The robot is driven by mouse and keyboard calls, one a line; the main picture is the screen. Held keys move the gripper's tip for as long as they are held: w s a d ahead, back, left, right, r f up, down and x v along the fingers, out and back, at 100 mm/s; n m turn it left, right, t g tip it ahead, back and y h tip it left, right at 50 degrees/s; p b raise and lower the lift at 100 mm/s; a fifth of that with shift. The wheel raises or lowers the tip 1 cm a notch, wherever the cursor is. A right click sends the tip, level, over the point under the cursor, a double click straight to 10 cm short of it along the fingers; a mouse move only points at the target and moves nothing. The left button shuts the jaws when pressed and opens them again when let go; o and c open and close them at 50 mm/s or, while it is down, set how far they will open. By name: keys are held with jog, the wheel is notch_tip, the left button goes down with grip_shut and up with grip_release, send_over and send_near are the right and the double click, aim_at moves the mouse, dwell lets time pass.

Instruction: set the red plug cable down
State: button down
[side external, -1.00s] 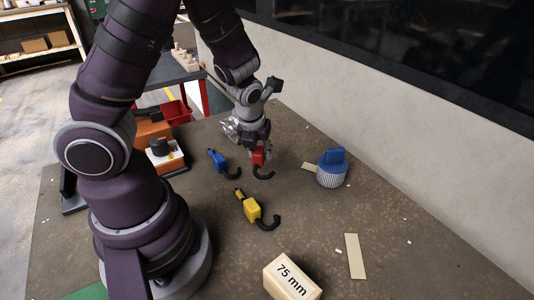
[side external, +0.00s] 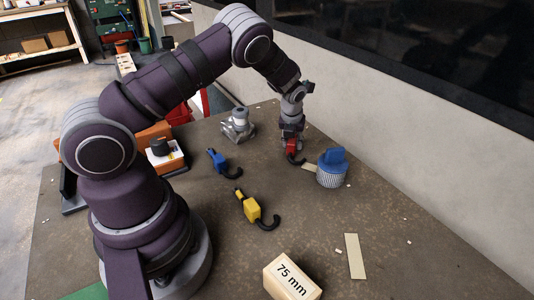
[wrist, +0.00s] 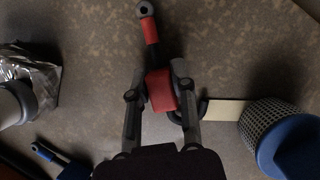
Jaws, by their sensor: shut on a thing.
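The red plug cable (side external: 291,146) is a red block with a short black cable curling from it. It is in my gripper (side external: 291,138), which is shut on it, near the blue-topped cylinder. In the wrist view, the red plug cable (wrist: 160,88) sits between the two fingers of my gripper (wrist: 160,92). Its narrow red end with a dark ringed tip points to the top of the picture. The cable is low near the table; I cannot tell whether it touches.
A blue-topped cylinder with a gridded side (side external: 331,170) stands right of the gripper, beside a thin beige strip (wrist: 226,112). The blue plug cable (side external: 218,162) and yellow plug cable (side external: 252,208) lie to the left. A silvery object (side external: 238,126) stands behind. The 75 mm block (side external: 291,278) is in front.

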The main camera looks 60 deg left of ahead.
jog(key=c, duration=0.9)
grip_release()
jog(key=shift+f, duration=0.1)
jog(key=shift+c, duration=0.2)
jog(key=v, duration=1.2)
jog(key=s+d+r+n+h, duration=0.1)
jog(key=s+d+r+n, duration=0.2)
jog(key=n, duration=0.6)
jog(key=s+d+r+n+t+h, duration=0.1)
jog(key=s+d+r+n, duration=0.2)
jog(key=s+n, duration=0.4)
jog(key=s+d+r+n+t+h, duration=0.1)
jog(key=s+d+r+n, duration=0.2)
jog(key=n, duration=0.8)
jog(key=s, duration=0.2)
jog(key=shift+s+d+r, duration=0.25)
jog(key=shift+s+d, duration=0.05)
jog(key=shift+s, duration=0.05)
